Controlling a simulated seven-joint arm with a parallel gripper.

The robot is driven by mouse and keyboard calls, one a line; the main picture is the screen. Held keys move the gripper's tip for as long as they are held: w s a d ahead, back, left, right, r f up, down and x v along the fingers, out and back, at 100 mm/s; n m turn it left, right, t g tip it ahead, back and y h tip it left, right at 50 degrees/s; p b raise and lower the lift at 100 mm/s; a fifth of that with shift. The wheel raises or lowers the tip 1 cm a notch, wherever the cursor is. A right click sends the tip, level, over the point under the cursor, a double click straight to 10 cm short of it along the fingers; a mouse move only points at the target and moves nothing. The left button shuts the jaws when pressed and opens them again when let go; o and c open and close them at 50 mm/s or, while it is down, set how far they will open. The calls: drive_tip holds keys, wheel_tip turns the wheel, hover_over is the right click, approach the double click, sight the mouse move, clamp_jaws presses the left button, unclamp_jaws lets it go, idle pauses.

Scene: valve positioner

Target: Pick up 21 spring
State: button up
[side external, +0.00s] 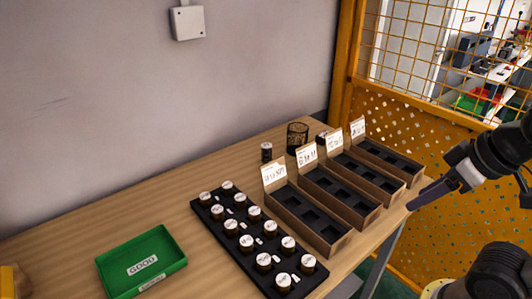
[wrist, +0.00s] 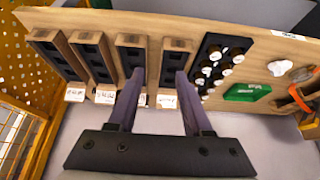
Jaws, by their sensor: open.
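No part can be read clearly as the 21 spring. Several dark cylinders with white labelled tops stand in a black tray (side external: 207,214), their labels too small to read; the tray also shows in the wrist view (wrist: 209,41). A dark mesh-like cylinder (side external: 297,138) stands at the back of the table, with a small dark cylinder (side external: 266,152) to its left and another (side external: 322,140) partly hidden to its right. My gripper (side external: 413,206) is raised at the right, beyond the table's edge. In the wrist view its fingers (wrist: 160,75) are apart with nothing between them.
Four compartmented wooden boxes (side external: 323,243) with label cards stand in a row at the right. A green tray (side external: 128,270) labelled GOOD lies at the front left. A yellow mesh fence (side external: 430,140) stands behind the right end.

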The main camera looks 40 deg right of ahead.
drive_tip(key=shift+o, duration=0.2)
idle(0.3)
drive_tip(key=o, duration=0.4)
